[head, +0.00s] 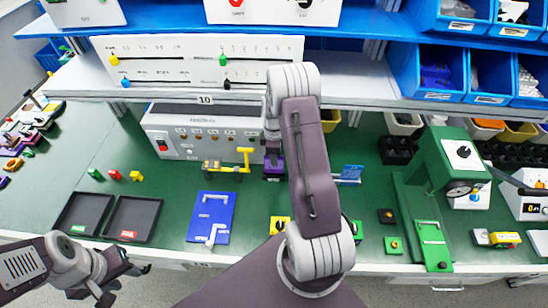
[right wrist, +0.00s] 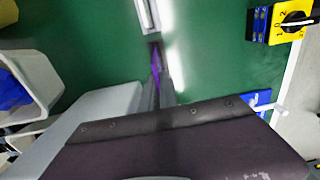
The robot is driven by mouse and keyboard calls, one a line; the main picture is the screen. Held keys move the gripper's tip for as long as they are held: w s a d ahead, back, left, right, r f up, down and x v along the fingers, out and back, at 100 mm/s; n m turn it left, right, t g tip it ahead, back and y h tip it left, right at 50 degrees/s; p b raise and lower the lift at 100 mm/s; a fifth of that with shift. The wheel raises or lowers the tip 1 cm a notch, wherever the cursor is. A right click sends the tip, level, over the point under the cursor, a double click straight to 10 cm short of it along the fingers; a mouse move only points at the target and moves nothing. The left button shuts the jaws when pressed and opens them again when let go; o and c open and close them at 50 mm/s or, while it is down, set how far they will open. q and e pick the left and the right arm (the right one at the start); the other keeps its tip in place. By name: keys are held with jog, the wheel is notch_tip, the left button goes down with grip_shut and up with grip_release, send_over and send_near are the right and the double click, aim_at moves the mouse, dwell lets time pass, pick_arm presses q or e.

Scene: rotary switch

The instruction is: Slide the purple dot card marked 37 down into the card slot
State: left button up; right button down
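My right gripper (right wrist: 157,95) shows in the right wrist view with its fingers close together and a thin purple strip (right wrist: 155,68) between them. This looks like the purple card seen nearly edge-on; its dots and number cannot be read. In the head view a purple piece (head: 274,166) shows low beside my right forearm, at the dark gripper, which is partly hidden. A pale grey piece (right wrist: 147,18) lies just beyond the fingertips in the wrist view; I cannot tell whether it is the card slot. My left gripper (head: 122,284) is open and empty at the lower left.
A yellow latch-like fixture (head: 228,166) stands left of the purple piece. A blue board (head: 211,216) with white handles lies nearer. A yellow rotary switch (right wrist: 292,20) sits near the table edge. The white power box (head: 200,135) stands behind; a green press (head: 450,160) stands right.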

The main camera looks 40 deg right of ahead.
aim_at(274, 173)
jog(key=shift+p, duration=0.4)
dwell(1.0)
jog(key=shift+f+b, duration=1.25)
jog(key=shift+f, duration=0.6)
jog(key=c, duration=1.6)
grip_release()
jog(key=shift+o, duration=0.2)
jog(key=shift+r, duration=0.1)
notch_tip(274, 173, up, 9)
jog(key=shift+f+b, duration=0.1)
jog(key=shift+b, duration=0.3)
